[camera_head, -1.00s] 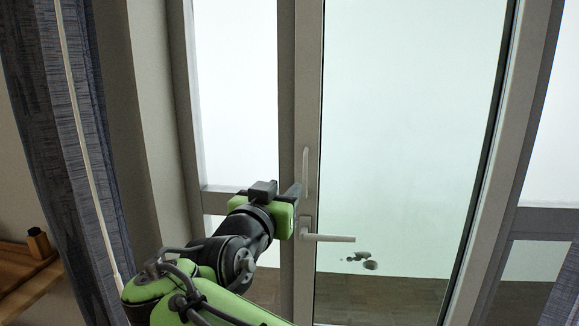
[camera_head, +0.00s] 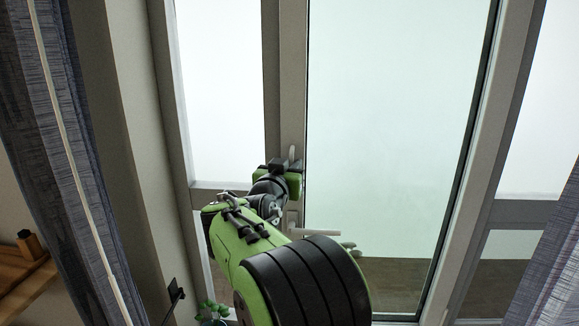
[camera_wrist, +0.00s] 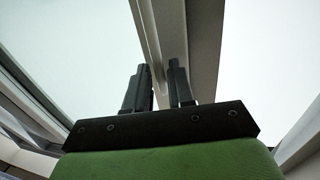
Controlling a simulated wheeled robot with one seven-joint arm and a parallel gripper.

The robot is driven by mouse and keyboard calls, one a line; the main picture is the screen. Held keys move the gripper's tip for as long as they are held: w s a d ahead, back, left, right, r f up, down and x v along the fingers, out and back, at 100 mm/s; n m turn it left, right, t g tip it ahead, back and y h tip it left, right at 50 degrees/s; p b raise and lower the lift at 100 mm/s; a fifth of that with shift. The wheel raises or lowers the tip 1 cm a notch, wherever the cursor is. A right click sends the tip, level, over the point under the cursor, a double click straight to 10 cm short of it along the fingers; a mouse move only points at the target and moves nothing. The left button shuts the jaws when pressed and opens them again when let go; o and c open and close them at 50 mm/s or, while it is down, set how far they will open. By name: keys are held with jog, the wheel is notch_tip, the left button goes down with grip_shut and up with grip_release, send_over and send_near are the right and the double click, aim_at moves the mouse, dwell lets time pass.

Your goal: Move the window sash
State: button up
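The window sash (camera_head: 385,130) is a tall glass pane in a grey frame, upright in the head view. A slim upright handle (camera_head: 291,153) is on its left stile, and a pale lever handle (camera_head: 315,232) sticks out to the right lower down. My gripper (camera_head: 290,165) is at the stile by the upright handle, which it partly hides. In the wrist view my gripper's two dark fingers (camera_wrist: 160,85) stand apart, with the lower end of a pale bar (camera_wrist: 146,40) between them. I cannot tell whether they touch it.
Patterned curtains (camera_head: 60,150) hang at the left and right edges. A wooden shelf (camera_head: 25,278) with a small brown item is at the lower left. A green plant (camera_head: 212,310) stands at the bottom, near my arm. Narrow fixed panes flank the sash.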

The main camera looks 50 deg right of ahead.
grip_shut()
dwell(1.1)
